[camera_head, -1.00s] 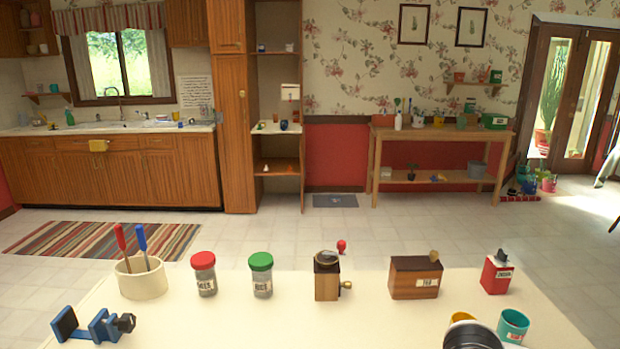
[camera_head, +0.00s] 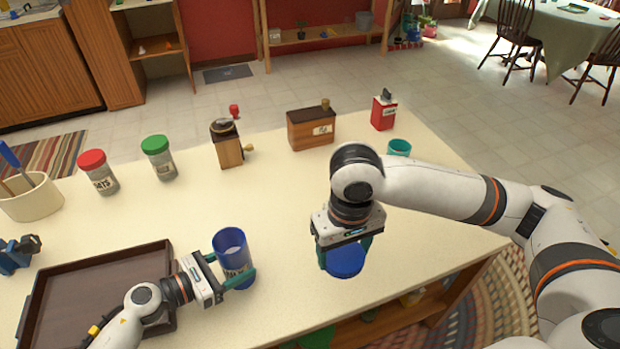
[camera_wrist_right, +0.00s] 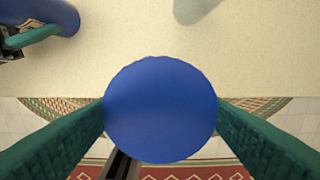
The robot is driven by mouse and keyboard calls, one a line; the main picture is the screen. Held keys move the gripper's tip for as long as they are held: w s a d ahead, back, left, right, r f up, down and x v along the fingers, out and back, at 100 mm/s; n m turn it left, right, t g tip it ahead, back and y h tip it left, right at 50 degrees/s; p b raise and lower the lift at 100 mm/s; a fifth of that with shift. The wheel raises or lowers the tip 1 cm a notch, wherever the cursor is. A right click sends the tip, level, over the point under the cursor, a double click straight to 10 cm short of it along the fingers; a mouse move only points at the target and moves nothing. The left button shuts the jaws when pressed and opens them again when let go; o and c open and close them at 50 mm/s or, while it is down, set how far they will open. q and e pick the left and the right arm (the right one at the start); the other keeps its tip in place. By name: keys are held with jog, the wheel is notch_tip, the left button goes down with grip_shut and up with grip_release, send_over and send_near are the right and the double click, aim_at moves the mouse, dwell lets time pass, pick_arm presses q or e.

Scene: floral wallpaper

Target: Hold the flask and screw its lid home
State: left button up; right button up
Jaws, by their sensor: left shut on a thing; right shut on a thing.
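The flask (camera_head: 232,252) is a blue cylinder with a pale label, upright and open at the top, beside the dark tray on the table. The flask also shows, cut off, at the upper left of the right wrist view (camera_wrist_right: 52,12). The round blue lid (camera_head: 345,262) is in my right gripper (camera_head: 345,256), held apart from the flask and to its right, near the table's front edge. In the right wrist view the lid (camera_wrist_right: 160,110) sits between both green fingers.
A dark brown tray (camera_head: 95,263) lies at the left, partly behind my left arm. Red-lidded and green-lidded jars (camera_head: 158,158), a grinder (camera_head: 228,148), a wooden box (camera_head: 311,130) and a red tin (camera_head: 383,112) line the back. The table (camera_head: 285,200) is clear between them and the flask.

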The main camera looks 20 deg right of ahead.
jog(key=w+a+r, duration=0.2)
jog(key=w+a, duration=0.5)
jog(key=a, duration=0.2)
send_near(236, 260)
jog(key=w+r, duration=0.2)
jog(key=w, duration=0.1)
jog(key=shift+w+a+r, duration=0.1)
jog(key=shift+a, duration=0.1)
jog(key=shift+f, duration=2.3)
jog(key=shift+f, duration=0.65)
dwell(0.5)
jog(key=o, duration=1.1)
jog(key=shift+c, duration=0.2)
jog(key=shift+o, duration=0.4)
